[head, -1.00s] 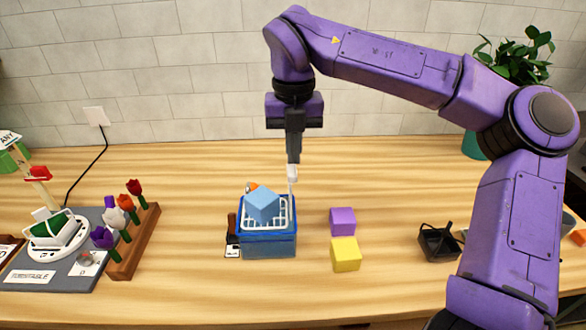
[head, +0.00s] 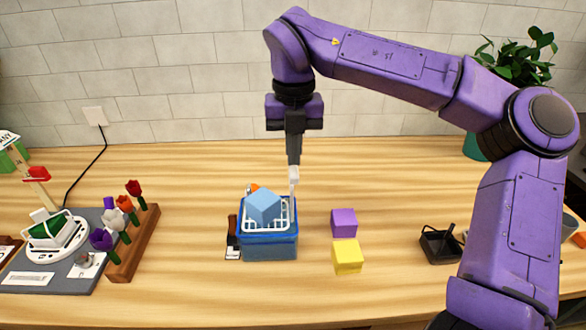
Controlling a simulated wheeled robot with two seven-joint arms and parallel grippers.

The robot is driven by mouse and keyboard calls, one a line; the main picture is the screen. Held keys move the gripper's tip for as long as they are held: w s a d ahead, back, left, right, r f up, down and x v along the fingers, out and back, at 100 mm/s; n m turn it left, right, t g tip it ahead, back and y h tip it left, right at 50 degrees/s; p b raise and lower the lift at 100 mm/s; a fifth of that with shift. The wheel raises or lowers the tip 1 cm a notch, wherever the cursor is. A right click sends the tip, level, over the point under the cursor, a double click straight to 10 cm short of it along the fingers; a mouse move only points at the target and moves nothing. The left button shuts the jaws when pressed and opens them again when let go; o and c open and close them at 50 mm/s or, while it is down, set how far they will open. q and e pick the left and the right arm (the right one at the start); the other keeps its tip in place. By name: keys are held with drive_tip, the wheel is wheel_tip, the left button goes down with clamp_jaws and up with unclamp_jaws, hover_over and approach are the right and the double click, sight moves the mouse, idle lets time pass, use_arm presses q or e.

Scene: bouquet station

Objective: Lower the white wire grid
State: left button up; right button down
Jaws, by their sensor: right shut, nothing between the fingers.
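The white wire grid (head: 251,225) sits at the mouth of a blue container (head: 270,247), with its white upright handle (head: 294,180) rising at the back right corner. A light blue cube (head: 263,206) rests tilted on the grid and hides part of it. My right gripper (head: 294,163) points down, shut and empty, with its fingertips at the top of the handle. I cannot tell whether they touch it. My left gripper is not in view.
A purple cube (head: 344,222) and a yellow cube (head: 347,256) stand right of the container. A small orange thing (head: 253,187) shows behind the blue cube. A flower rack (head: 137,246) and turntable (head: 54,240) stand left. A black tray (head: 440,246) lies right.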

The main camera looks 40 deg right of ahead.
sight(293, 170)
drive_tip(key=shift+f, duration=0.1)
idle(0.5)
drive_tip(key=shift+f+b, duration=1.7)
drive_tip(key=shift+f, duration=0.4)
drive_tip(key=shift+f+b, duration=1.3)
drive_tip(key=shift+f, duration=0.2)
wheel_tip(293, 170, up, 4)
drive_tip(key=p, duration=0.3)
drive_tip(key=shift+f, duration=0.25)
